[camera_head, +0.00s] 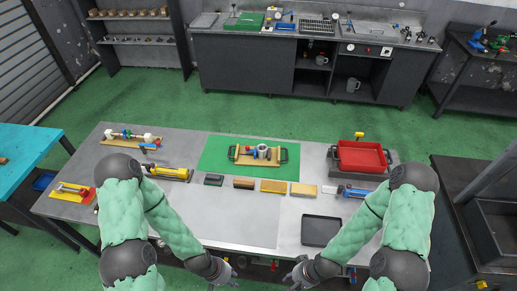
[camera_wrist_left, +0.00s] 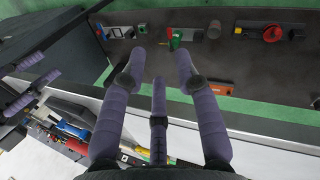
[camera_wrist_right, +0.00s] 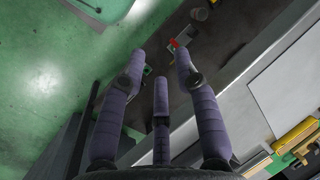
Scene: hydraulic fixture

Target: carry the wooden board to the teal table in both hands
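The wooden board (camera_head: 257,155) lies on the green mat at the middle of the grey table. It has dark handles at both ends and small parts on top, some red, blue and light grey. The teal table (camera_head: 28,150) stands at the far left. My left gripper (camera_head: 230,283) is low at the table's front edge, well short of the board. My right gripper (camera_head: 290,281) is beside it to the right, also apart from the board. In the left wrist view (camera_wrist_left: 168,65) and right wrist view (camera_wrist_right: 160,65) the fingers are spread with nothing between them.
Around the green mat (camera_head: 215,170) are several blocks, a yellow cylinder tool (camera_head: 168,173), a red tray (camera_head: 361,157) and a black tray (camera_head: 320,231). Bare metal (camera_head: 235,218) lies in front of the blocks. A gap of green floor separates the grey and teal tables.

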